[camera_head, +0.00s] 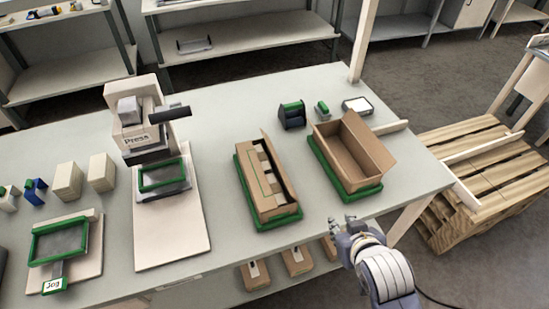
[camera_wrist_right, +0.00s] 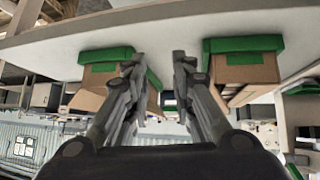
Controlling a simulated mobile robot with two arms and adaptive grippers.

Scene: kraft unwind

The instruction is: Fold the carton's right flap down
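Two brown cartons sit in green trays on the table. The right-hand carton (camera_head: 352,168) is open at the top, its right panel (camera_head: 372,148) slanting outward. The left-hand carton (camera_head: 265,205) is narrower, with a raised strip along its right side (camera_head: 279,167); its inside is hard to make out. My right gripper (camera_head: 346,224) is in front of the right-hand carton, near the table's front edge, touching neither carton. In the right wrist view its two fingers (camera_wrist_right: 158,75) are apart with nothing between them. My left gripper is not in view.
A press (camera_head: 139,122) and a green-framed jig (camera_head: 60,242) stand to the left. A dark green-topped item (camera_head: 292,115) and a small tray (camera_head: 357,105) lie behind the cartons. A wooden pallet (camera_head: 478,175) stands right of the table. Bare table lies between the cartons.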

